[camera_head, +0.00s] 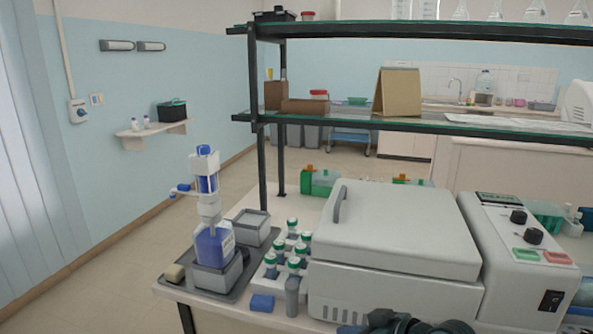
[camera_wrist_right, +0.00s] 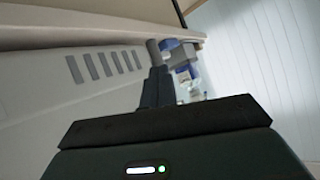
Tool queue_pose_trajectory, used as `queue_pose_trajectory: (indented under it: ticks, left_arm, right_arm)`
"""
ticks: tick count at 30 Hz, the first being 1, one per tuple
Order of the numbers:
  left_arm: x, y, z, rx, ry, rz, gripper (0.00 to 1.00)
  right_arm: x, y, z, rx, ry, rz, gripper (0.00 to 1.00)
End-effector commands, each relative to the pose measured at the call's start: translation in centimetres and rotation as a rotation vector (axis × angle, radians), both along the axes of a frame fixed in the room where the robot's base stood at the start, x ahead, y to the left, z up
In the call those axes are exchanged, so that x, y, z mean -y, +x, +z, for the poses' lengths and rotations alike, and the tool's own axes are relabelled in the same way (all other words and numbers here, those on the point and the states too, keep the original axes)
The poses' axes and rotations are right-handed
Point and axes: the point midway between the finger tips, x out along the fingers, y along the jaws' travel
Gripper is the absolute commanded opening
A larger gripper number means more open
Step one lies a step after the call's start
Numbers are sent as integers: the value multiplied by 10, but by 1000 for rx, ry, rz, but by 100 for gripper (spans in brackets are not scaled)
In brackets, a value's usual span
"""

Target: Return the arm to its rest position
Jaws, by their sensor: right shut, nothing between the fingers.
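My right gripper (camera_wrist_right: 154,50) is shut and empty in the wrist view, its dark fingers together in front of the grey side of a machine with slots. In the head view only dark parts of my right arm (camera_head: 400,325) show at the bottom edge, in front of the large light-grey centrifuge-like machine (camera_head: 395,230). Whether they touch the machine cannot be told. My left gripper is not in view.
On the left of the bench, a dark tray (camera_head: 225,284) holds a blue bottle dispenser (camera_head: 213,245). Several green-capped bottles (camera_head: 293,245) stand beside the machine. A control box (camera_head: 515,245) is on the right. A shelf (camera_head: 420,123) spans above the bench.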

Motion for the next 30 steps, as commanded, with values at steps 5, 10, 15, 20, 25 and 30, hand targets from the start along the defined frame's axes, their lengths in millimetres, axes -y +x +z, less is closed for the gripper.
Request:
queue_pose_trajectory:
  ticks: [5,10,15,20,25,30]
  left_arm:
    - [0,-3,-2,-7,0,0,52]
    - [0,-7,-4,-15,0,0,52]
    - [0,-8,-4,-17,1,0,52]
    - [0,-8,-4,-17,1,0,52]
    - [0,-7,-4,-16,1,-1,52]
    - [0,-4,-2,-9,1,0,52]
  right_arm:
    - [12,-54,-91,-32,-8,-199,0]
    - [31,-123,-152,-36,-70,-350,0]
    - [46,-183,-181,-28,-144,-425,0]
    - [51,-209,-190,-21,-181,-446,0]
    - [52,-211,-191,-17,-186,-447,0]
    - [52,-211,-191,-18,-186,-446,0]
